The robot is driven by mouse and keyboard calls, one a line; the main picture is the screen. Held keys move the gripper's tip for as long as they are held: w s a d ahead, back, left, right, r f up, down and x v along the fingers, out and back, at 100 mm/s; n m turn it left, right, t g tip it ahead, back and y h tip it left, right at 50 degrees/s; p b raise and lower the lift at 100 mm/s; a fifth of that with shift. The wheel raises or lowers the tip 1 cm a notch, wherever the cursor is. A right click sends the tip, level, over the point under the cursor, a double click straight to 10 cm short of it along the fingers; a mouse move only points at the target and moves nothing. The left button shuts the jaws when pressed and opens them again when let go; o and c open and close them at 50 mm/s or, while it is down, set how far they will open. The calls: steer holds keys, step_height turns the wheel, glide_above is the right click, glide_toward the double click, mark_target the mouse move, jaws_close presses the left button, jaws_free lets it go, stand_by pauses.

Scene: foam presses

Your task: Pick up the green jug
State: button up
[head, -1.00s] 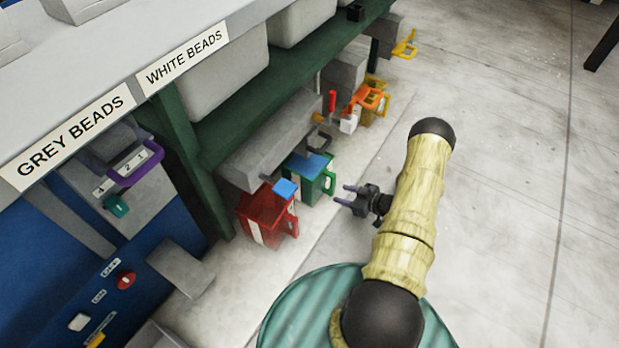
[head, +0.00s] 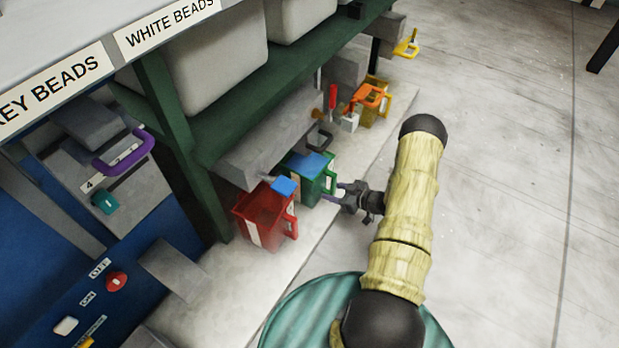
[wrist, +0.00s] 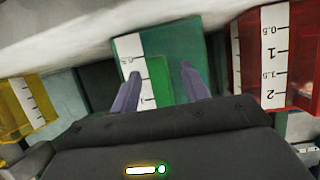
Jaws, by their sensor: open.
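The green jug (head: 311,179) stands on the floor strip below the green shelf frame, just behind the red jug, with its handle (head: 331,180) facing my arm. A blue surface shows at its top. My gripper (head: 334,194) is open and close to the handle side of the jug. In the wrist view the green jug (wrist: 125,50) with a white scale strip lies ahead, and its lighter green handle part (wrist: 162,75) shows between the two fingers (wrist: 159,90). I cannot tell whether the fingers touch it.
The red jug (head: 265,215) stands close in front of the green one. A yellow jug (head: 375,108) with an orange part stands farther back. Grey blocks and a blue tap handle (head: 284,187) hang above the jugs. Open floor lies to the right.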

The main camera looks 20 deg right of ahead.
mark_target(335, 185)
steer(key=shift+d, duration=0.1)
jaws_close()
steer(key=shift+r+p, duration=0.85)
steer(key=shift+r, duration=0.05)
steer(key=r+p, duration=0.2)
steer(key=shift+s+d+r+p, duration=0.1)
steer(key=shift+s+d+p, duration=0.1)
steer(key=shift+s+p, duration=0.2)
steer(key=s+d+p, duration=0.7)
steer(key=s+d, duration=0.3)
steer(key=s, duration=0.3)
steer(key=shift+s+f, duration=0.25)
steer(key=shift+s, duration=0.1)
